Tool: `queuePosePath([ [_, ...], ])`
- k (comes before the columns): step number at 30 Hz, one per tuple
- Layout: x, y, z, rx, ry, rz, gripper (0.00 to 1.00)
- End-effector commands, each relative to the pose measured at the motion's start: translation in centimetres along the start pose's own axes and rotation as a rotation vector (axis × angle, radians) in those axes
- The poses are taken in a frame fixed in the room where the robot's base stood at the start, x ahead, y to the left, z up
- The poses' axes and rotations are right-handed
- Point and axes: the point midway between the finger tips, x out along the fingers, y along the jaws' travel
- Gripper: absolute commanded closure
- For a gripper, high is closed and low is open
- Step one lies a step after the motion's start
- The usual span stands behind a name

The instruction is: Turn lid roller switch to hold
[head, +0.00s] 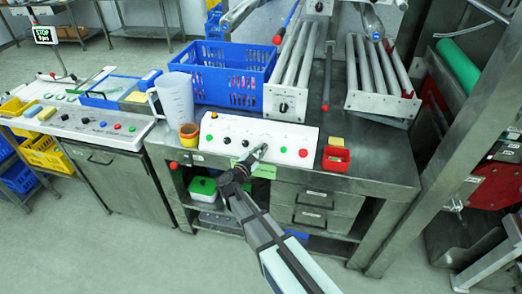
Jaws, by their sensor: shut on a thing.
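A white control panel (293,136) stands on the front of the steel bench. It carries a row of small black knobs (227,140), with a green button (283,150) and a red button (303,153) to the right. My gripper (261,150) reaches up from below to the panel's front face, between the black knobs and the green button. Its jaws are shut on a small switch there, which the fingers mostly hide. The panel's labels are too small to read, so I cannot tell the switch's name or setting.
A clear jug (175,98) and a yellow-orange cup (189,135) stand left of the panel. A red box (336,158) is at its right. A blue crate (216,58) and roller units (292,72) stand behind. The floor in front is clear.

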Motion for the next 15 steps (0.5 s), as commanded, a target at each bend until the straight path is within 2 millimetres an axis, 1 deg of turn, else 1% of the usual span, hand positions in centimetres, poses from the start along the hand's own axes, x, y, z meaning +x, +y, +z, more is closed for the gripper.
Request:
queuePosePath([
  [1, 0.07, -0.07, -0.09, 0.002, 0.002, -0.001, 1.00],
  [2, 0.07, -0.07, -0.09, 0.002, 0.002, -0.001, 0.82],
  [3, 0.07, -0.08, -0.09, 0.002, 0.002, -0.001, 0.67],
  [4, 0.07, -0.07, -0.08, 0.001, 0.002, -0.001, 0.64],
  [12, 0.01, -0.04, -0.04, 0.000, 0.001, -0.001, 0.64],
  [15, -0.32, -0.02, -0.05, 0.000, 0.001, -0.001, 0.64],
])
